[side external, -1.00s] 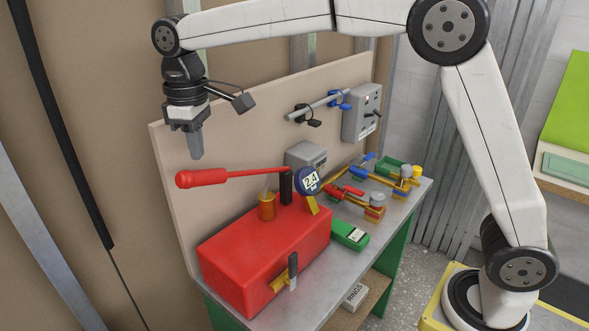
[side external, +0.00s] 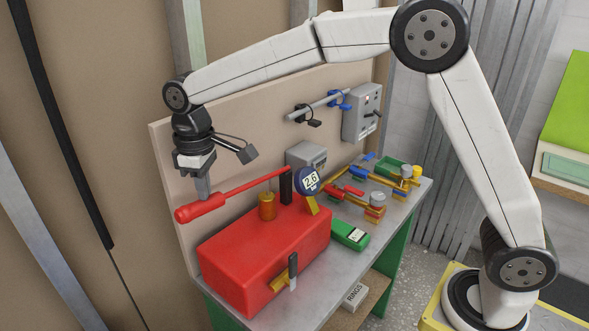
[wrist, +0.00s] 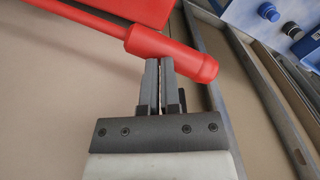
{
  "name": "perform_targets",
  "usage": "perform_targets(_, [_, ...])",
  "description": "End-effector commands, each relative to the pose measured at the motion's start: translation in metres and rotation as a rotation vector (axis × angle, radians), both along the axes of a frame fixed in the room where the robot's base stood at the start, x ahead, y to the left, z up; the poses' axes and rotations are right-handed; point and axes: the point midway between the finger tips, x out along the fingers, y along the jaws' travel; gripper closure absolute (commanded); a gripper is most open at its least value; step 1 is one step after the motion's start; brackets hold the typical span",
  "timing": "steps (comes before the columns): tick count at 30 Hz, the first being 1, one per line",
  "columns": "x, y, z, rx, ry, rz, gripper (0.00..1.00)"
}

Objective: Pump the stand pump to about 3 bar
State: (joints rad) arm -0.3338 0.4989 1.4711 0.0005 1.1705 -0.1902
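The red stand pump (side external: 262,262) sits on the bench with its long red lever (side external: 240,185) reaching out to the left. The lever slopes down to its thick grip (side external: 200,208). The round dark gauge (side external: 310,181) on the pump reads 2.6. My gripper (side external: 203,196) points down at the grip from above, its tips touching or almost touching it. In the wrist view the fingers (wrist: 160,62) are together with only a thin gap, and the red grip (wrist: 175,52) lies across their tips, not between them.
A green device (side external: 350,235) lies right of the pump. Valves with red and blue handles (side external: 345,190) stand behind it. A grey box (side external: 306,156) and a wall-mounted control box (side external: 362,112) are near the back panel. The space left of the lever is free.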

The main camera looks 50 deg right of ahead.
Motion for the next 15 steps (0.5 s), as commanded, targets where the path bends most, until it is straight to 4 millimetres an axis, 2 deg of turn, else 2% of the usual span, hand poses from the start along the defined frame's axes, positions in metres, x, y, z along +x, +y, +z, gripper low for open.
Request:
perform_targets(11, [-0.001,-0.001,-0.043,-0.004,0.007,-0.001,1.00])
perform_targets(15, [-0.001,-0.001,-0.038,-0.003,0.004,-0.001,1.00])
